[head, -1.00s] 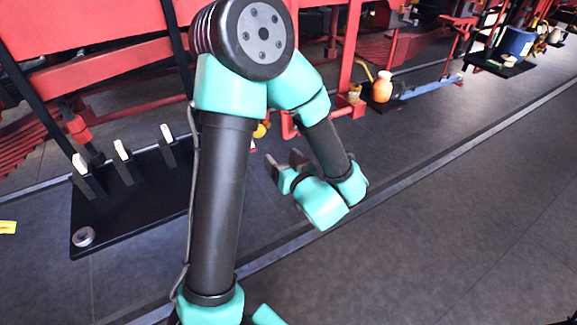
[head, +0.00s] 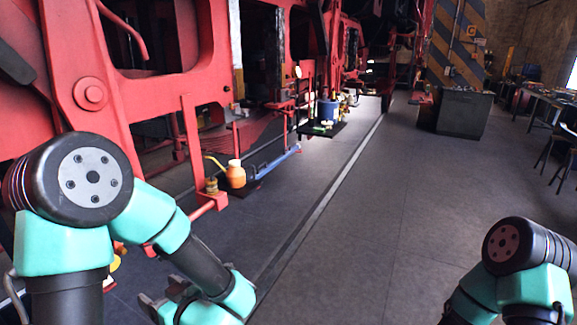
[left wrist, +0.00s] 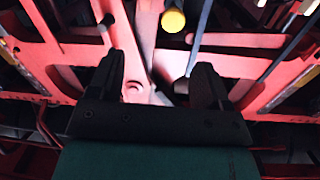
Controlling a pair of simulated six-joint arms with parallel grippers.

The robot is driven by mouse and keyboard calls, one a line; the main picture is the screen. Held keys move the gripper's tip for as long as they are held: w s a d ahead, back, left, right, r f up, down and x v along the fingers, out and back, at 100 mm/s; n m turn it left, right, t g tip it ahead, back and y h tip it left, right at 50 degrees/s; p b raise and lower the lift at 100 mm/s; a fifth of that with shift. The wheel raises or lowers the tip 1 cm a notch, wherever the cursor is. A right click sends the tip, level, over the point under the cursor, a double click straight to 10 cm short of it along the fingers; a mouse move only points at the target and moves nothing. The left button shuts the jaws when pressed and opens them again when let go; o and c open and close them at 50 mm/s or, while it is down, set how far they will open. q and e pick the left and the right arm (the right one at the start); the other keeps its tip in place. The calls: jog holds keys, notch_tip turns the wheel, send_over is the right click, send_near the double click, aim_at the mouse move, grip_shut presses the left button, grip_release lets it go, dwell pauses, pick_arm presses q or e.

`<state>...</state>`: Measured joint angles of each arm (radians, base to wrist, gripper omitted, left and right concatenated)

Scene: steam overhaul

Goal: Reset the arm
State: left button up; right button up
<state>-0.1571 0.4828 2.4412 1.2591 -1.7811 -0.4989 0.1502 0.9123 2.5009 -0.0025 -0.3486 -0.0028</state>
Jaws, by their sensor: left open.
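My left arm stands at the left of the head view, with teal joints and dark links. Its gripper (head: 160,302) is folded back low beside the arm, near the bottom edge. In the left wrist view the two dark fingers of my left gripper (left wrist: 158,85) stand apart with nothing between them. Beyond them are red frame parts (left wrist: 70,62) and a round yellow thing (left wrist: 173,20). The upper joints of my right arm show at the lower right of the head view. My right gripper is out of view.
A red locomotive frame (head: 165,95) fills the left side. An orange can (head: 236,175) and a blue bucket (head: 328,110) stand along its foot. A dark cabinet (head: 463,112) and tables (head: 545,108) are at the back right. The grey floor (head: 350,240) in the middle is clear.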

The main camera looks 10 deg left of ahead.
pick_arm(q)
jog(key=w+d+f+m+t+h, duration=0.1)
jog(key=w+d+f+m+h, duration=0.2)
jog(key=f+h, duration=0.5)
jog(key=w+d+f+m+t+h, duration=0.1)
jog(key=w+d+f+m+h, duration=0.2)
jog(key=f, duration=0.9)
jog(key=s+d+f+m+g+h, duration=0.2)
jog(key=s+d+f+g+h, duration=0.1)
jog(key=f, duration=0.4)
jog(key=s+d+f+m+g+h, duration=0.2)
jog(key=s+d+f+g+h, duration=0.2)
jog(key=s+f, duration=0.3)
jog(key=shift+d+g+h, duration=0.15)
jog(key=shift+g+h, duration=0.35)
jog(key=shift+h, duration=0.4)
